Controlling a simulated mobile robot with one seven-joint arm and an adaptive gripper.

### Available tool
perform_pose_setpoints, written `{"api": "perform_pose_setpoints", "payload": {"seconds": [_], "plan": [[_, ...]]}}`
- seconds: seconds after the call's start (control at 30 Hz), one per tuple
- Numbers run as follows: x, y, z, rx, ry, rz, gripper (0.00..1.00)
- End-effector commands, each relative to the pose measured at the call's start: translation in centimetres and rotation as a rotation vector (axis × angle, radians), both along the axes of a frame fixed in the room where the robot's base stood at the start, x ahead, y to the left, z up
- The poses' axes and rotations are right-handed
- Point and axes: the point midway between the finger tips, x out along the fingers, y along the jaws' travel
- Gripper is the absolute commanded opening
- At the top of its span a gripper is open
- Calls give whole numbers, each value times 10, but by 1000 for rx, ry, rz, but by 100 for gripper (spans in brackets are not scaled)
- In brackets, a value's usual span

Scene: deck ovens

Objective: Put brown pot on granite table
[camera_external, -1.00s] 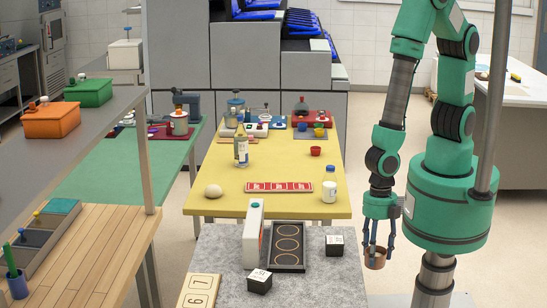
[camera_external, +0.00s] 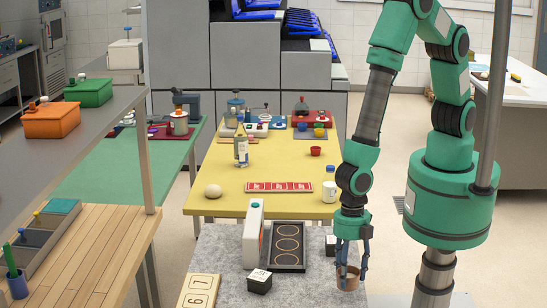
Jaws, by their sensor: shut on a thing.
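The brown pot (camera_external: 347,279) is a small open-topped cup between the fingers of my gripper (camera_external: 350,266). My gripper is shut on it and points straight down. The pot is at the right part of the granite table (camera_external: 315,285), a grey speckled top at the front. I cannot tell whether the pot touches the stone or hangs just above it. The fingers hide part of the pot.
On the granite table stand a black tray with rings (camera_external: 289,247), a white upright device (camera_external: 253,235), a black-and-white cube (camera_external: 259,281) and a number board (camera_external: 199,290). Another cube (camera_external: 330,245) is close beside my gripper. A yellow table (camera_external: 215,170) adjoins behind.

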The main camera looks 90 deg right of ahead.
Motion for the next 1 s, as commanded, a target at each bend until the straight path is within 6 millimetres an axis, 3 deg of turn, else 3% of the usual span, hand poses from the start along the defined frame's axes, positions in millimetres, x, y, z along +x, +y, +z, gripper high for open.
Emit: {"api": "perform_pose_setpoints", "payload": {"seconds": [0.23,0.67,1.0], "plan": [[17,18,-2,1,0,-1,21],[19,19,-3,0,0,-1,21],[18,19,-30,-1,1,-1,21]]}}
